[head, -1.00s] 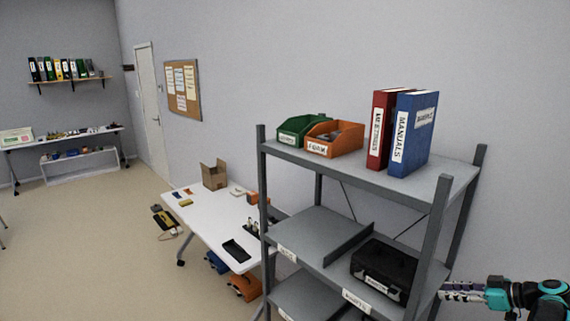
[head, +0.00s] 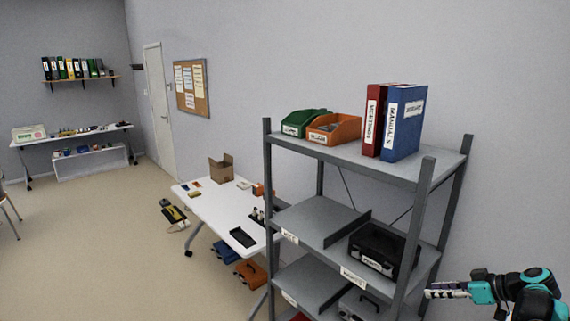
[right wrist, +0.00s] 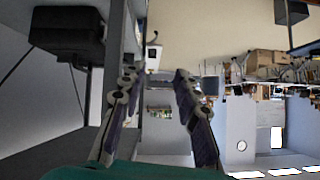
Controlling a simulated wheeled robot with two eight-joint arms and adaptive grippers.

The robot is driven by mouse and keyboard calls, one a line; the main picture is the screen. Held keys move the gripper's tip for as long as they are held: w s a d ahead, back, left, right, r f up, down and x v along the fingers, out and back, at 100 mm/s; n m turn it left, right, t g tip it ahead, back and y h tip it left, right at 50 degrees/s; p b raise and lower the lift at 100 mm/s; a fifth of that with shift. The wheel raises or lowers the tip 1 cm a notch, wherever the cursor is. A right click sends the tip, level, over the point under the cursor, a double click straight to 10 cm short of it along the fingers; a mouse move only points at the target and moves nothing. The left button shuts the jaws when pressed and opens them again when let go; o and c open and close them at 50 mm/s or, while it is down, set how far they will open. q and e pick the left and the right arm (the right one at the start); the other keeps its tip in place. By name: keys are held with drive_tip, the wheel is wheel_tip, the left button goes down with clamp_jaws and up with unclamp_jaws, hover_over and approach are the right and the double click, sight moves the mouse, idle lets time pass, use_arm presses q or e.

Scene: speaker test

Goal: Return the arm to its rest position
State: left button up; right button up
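My right gripper (head: 430,293) shows at the lower right of the head view, pointing left, beside the right post of the grey shelf rack (head: 440,166). In the right wrist view its two fingers (right wrist: 156,74) stand apart with nothing between them, so it is open and empty. The teal and black arm behind it is partly cut off by the frame edge. My left gripper is in neither view.
A black case (head: 383,250) lies on the rack's middle shelf; it also shows in the wrist view (right wrist: 66,32). Binders (head: 404,122) and bins (head: 332,129) stand on top. A white table (head: 215,207) stands left of the rack.

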drive_tip(key=s+a+f+m+g+h+b, duration=0.1)
drive_tip(key=s+a, duration=0.3)
drive_tip(key=a, duration=0.3)
drive_tip(key=s+a+m+g+h+b, duration=0.1)
drive_tip(key=s+a+m+h+b, duration=0.15)
drive_tip(key=a, duration=0.45)
drive_tip(key=s+a+f+b, duration=0.1)
drive_tip(key=s+a, duration=0.4)
drive_tip(key=a, duration=0.1)
drive_tip(key=s+a+f+m+h+b, duration=0.1)
drive_tip(key=s+a+f+h, duration=0.1)
drive_tip(key=s, duration=0.5)
drive_tip(key=s+a+f+m+t+h+b, duration=0.1)
drive_tip(key=s+a+f+m+b, duration=0.1)
drive_tip(key=s+a+f, duration=0.3)
drive_tip(key=shift+s+f+h, duration=0.35)
drive_tip(key=shift+s+f, duration=0.7)
drive_tip(key=shift+f, duration=0.2)
